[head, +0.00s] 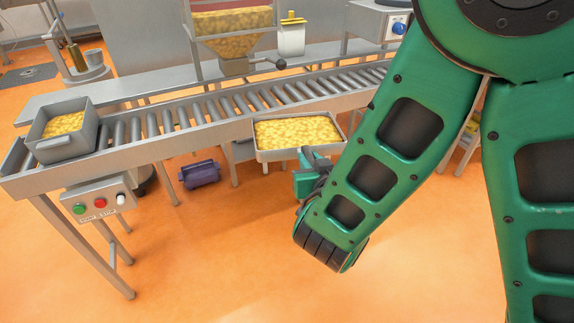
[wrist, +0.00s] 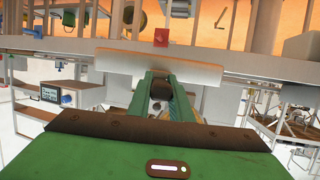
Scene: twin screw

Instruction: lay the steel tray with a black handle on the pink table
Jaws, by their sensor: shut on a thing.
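The steel tray (head: 277,156) is filled with yellow pieces and is held roughly level in front of the roller conveyor. In the wrist view the tray (wrist: 125,65) shows as a pale slab just beyond the fingers. My gripper (head: 311,166) is at the tray's near right side, shut on it. In the wrist view my gripper (wrist: 161,87) has its green fingers reaching to the tray's edge. I cannot pick out a pink table in either view.
A roller conveyor (head: 180,117) runs behind the tray. A grey bin (head: 68,148) with yellow pieces stands on its left end. A button box (head: 100,200) hangs at the front left. A purple motor (head: 200,173) sits below. Orange floor (head: 190,260) in front is clear.

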